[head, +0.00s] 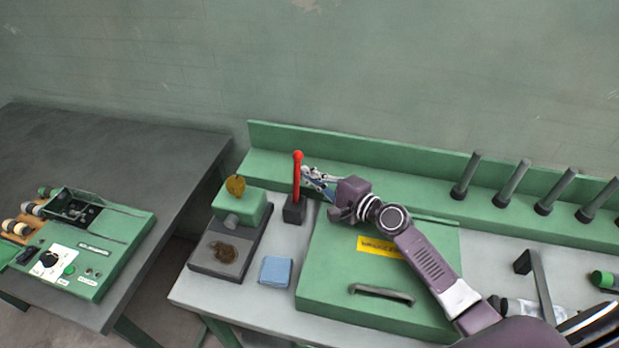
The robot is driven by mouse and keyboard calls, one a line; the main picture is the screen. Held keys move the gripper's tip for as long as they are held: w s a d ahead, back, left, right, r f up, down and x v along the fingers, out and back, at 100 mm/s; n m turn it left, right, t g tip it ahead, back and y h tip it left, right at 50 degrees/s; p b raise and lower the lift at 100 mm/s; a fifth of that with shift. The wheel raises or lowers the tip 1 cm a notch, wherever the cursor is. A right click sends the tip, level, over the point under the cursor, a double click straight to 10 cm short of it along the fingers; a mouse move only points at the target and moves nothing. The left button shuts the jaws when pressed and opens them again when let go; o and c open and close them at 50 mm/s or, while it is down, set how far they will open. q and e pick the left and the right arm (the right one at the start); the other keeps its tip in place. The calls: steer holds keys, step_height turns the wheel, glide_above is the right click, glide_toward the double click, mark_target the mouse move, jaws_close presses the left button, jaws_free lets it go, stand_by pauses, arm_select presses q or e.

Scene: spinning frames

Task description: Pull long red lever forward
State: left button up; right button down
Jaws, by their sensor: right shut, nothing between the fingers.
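The long red lever (297,175) stands nearly upright in a dark block (294,210) on the bench, left of the green lidded box. It has a round red knob on top. My right gripper (308,178) is just right of the lever's shaft, with its fingertips close to it. The fingers look closed together and hold nothing. Whether they touch the lever I cannot tell. My left gripper is not in view.
A green box (330,290) with a handle and yellow label lies under my right arm. Several dark pegs (511,184) stand at the right. A control panel (125,228) sits on the left table.

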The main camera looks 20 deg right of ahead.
mark_target(296, 176)
steer(key=shift+s+a+r+p, duration=0.25)
steer(key=shift+s+a, duration=0.2)
steer(key=shift+s, duration=0.2)
steer(key=shift+s+a+r+p, duration=0.2)
steer(key=shift+s+a, duration=0.25)
steer(key=shift+s, duration=0.15)
steer(key=shift+s+a+f, duration=0.15)
steer(key=shift+s+a, duration=0.6)
steer(key=shift+s, duration=0.35)
